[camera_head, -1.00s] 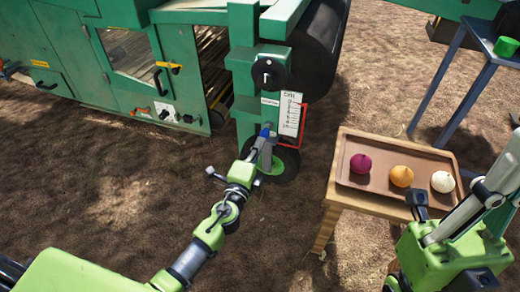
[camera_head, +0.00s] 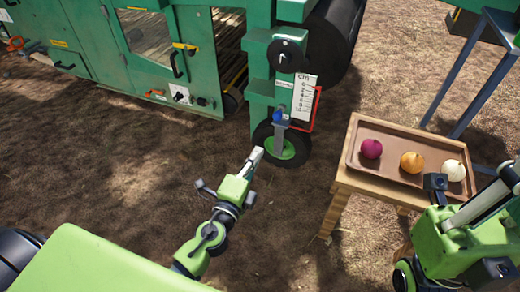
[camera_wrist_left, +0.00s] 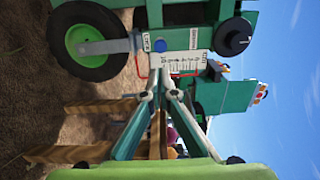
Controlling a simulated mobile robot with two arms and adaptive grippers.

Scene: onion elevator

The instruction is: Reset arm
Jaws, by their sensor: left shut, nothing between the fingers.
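My left gripper (camera_head: 257,154) is shut and empty, held above the dirt ground in front of the green machine (camera_head: 205,60). In the left wrist view its fingers (camera_wrist_left: 160,82) meet at the tips. Beyond the tips is the machine's post, with a white cm scale (camera_head: 303,100), a blue-tipped lever (camera_head: 279,122) and a black tyre with a green hub (camera_head: 290,147). The gripper is apart from all of these. My right arm (camera_head: 445,240) shows at the lower right; I cannot make out its gripper.
A wooden stand (camera_head: 340,183) carries a brown tray (camera_head: 405,176) with a purple onion (camera_head: 371,148), an orange onion (camera_head: 412,162) and a white onion (camera_head: 453,170). A blue-grey table frame (camera_head: 470,90) stands behind. Open ground lies between gripper and stand.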

